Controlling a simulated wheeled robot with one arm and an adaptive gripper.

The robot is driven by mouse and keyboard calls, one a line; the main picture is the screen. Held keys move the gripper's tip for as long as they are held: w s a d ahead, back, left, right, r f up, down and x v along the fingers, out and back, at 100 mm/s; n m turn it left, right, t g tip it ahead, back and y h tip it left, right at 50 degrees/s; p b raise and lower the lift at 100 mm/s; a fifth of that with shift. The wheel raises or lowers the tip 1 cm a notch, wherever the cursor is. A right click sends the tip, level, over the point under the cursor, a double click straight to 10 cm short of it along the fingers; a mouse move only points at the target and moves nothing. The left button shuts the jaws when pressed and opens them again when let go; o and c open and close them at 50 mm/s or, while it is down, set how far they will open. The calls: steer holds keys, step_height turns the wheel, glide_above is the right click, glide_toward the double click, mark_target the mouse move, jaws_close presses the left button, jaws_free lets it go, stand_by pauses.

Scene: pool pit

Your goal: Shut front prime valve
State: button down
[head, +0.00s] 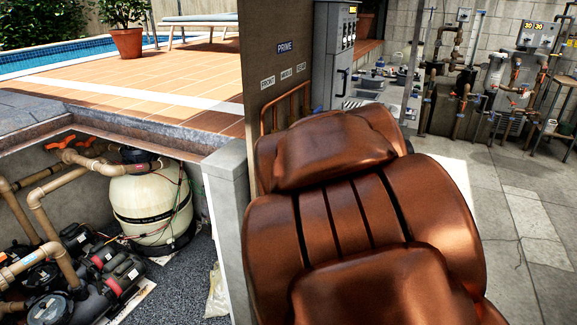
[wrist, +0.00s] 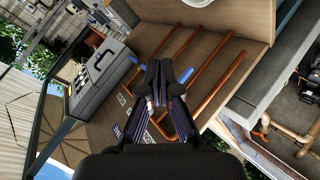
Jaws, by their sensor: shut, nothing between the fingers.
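A brown panel with a PRIME plate (head: 285,47) and FRONT (head: 267,82), MIDDLE and REAR labels stands at centre in the head view. In the wrist view the panel (wrist: 255,52) carries copper pipes (wrist: 215,93) and blue valve handles. My gripper (wrist: 166,72) is shut and empty in front of the pipes; contact cannot be told. It is hidden in the head view.
A grey control cabinet (head: 335,50) stands behind the panel. The pit at left holds a cream filter tank (head: 150,205), pumps and tan pipes. A concrete post (head: 228,215) stands below the panel's left edge. The paved floor (head: 540,230) at right is clear.

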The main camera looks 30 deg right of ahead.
steer(key=w+d+r+n+t+b, duration=0.4)
steer(key=w+d+n+t, duration=0.3)
steer(key=w+n, duration=0.2)
steer(key=a+f+n+t+y+b, duration=0.1)
steer(key=a+f+n+y+b, duration=0.4)
steer(key=f+n+y, duration=0.6)
steer(key=y, duration=0.2)
steer(key=shift+a+f+t+y, duration=0.15)
steer(key=shift+a+t+y, duration=0.15)
steer(key=shift+a+t, duration=0.1)
steer(key=w, duration=1.1)
steer(key=shift+w+d+p, duration=0.25)
steer(key=shift+w+p, duration=0.05)
steer(key=shift+p, duration=0.05)
